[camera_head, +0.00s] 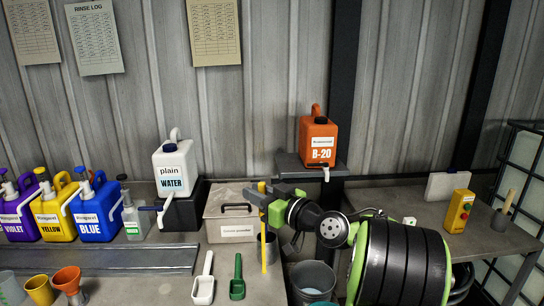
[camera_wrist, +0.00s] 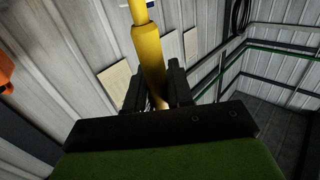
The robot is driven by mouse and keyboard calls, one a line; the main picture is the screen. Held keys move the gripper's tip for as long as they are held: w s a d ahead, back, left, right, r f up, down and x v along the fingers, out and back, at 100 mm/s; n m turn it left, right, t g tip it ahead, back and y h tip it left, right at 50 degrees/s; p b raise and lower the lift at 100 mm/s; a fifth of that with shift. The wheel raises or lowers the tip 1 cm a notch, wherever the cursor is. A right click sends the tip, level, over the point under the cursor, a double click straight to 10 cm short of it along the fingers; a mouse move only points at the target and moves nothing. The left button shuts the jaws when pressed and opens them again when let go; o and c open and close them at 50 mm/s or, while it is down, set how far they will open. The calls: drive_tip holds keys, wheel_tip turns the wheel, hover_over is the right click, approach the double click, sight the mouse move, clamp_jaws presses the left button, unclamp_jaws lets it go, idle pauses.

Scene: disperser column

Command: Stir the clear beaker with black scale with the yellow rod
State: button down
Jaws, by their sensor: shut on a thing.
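The yellow rod (camera_head: 264,250) is upright in my gripper (camera_head: 264,194), which is shut on its upper part. In the wrist view the rod (camera_wrist: 149,55) runs between the two dark fingers (camera_wrist: 158,95). Its lower part overlaps a grey cylindrical cup (camera_head: 272,246) in the head view and seems to pass in front of it. A greyish see-through vessel (camera_head: 10,289) is cut off at the lower left edge; it may be the clear beaker, but no black scale can be made out.
Yellow (camera_head: 40,290) and orange (camera_head: 66,279) cups stand front left. White (camera_head: 204,281) and green (camera_head: 237,280) scoops lie on the table. A lidded grey box (camera_head: 230,212) is behind the rod. A bucket (camera_head: 313,282) stands to the right. Reagent jugs (camera_head: 97,210) line the left.

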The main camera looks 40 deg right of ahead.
drive_tip(key=s+a+f+n+g+y, duration=0.1)
drive_tip(key=a+f+n+g+y, duration=0.1)
drive_tip(key=a+f, duration=0.5)
drive_tip(key=s+a+f+n+g+y, duration=0.1)
drive_tip(key=a+f+n+y, duration=0.3)
drive_tip(key=f, duration=1)
drive_tip(key=s+a+f+n+g+y, duration=0.2)
drive_tip(key=a+f+n+g+y, duration=0.1)
drive_tip(key=a+f, duration=0.7)
drive_tip(key=g+y, duration=0.1)
drive_tip(key=y, duration=0.1)
drive_tip(key=shift+f+y, duration=0.4)
